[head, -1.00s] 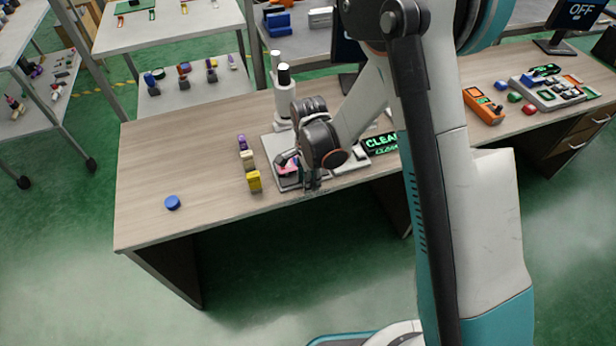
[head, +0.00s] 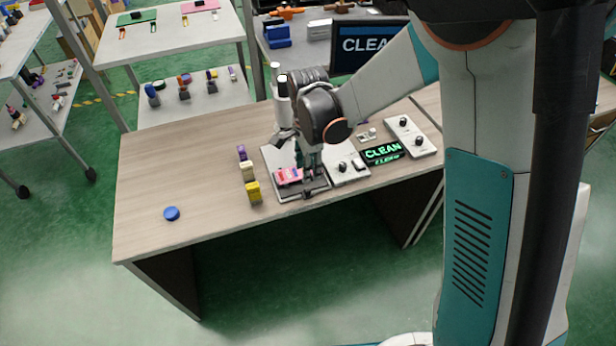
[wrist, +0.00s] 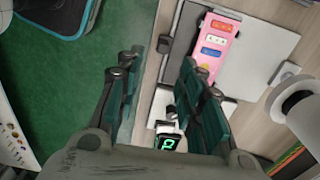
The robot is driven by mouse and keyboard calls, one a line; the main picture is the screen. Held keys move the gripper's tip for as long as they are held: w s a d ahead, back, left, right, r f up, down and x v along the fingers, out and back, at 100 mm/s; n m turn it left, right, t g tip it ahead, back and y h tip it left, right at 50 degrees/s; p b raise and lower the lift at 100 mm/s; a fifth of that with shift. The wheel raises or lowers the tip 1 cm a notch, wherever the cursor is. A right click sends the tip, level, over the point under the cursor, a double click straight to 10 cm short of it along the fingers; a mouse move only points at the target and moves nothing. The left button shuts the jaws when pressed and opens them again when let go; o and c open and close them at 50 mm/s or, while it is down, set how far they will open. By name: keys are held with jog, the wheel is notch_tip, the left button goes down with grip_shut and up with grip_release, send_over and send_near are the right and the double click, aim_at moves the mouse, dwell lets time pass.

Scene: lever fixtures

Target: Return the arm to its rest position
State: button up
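My arm reaches across the picture in the head view, bent over the table, with its wrist above the lever fixture. My gripper (head: 307,165) points down near a pink block (head: 289,176) on the fixture's plate (head: 282,160). In the wrist view my gripper (wrist: 158,75) has its dark green fingers wide apart, with nothing between them. The pink block (wrist: 214,48), with white, red and blue labels, lies beyond the right finger. In the head view the fingertips are partly hidden by the wrist and hard to tell from the fixture's dark parts.
On the table (head: 190,160) stand purple, cream and yellow blocks (head: 253,191) and a blue disc (head: 171,213). White knob panels (head: 410,135) and a green CLEAN display (head: 383,152) are to the right. The table's left part is mostly clear.

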jog(key=shift+r, duration=0.95)
jog(key=s+d+r+n+t, duration=0.3)
jog(key=s+d+r+n, duration=0.35)
jog(key=d+r, duration=0.4)
jog(key=s+d+r+n+t, duration=0.2)
jog(key=s+r+n, duration=0.1)
jog(key=s, duration=0.3)
jog(key=s+d+r+n+t, duration=0.2)
jog(key=s+d+r+n, duration=0.1)
jog(key=s+n, duration=0.2)
jog(key=shift+s+d+r, duration=0.3)
jog(key=shift+s+r, duration=0.1)
jog(key=shift+s, duration=0.55)
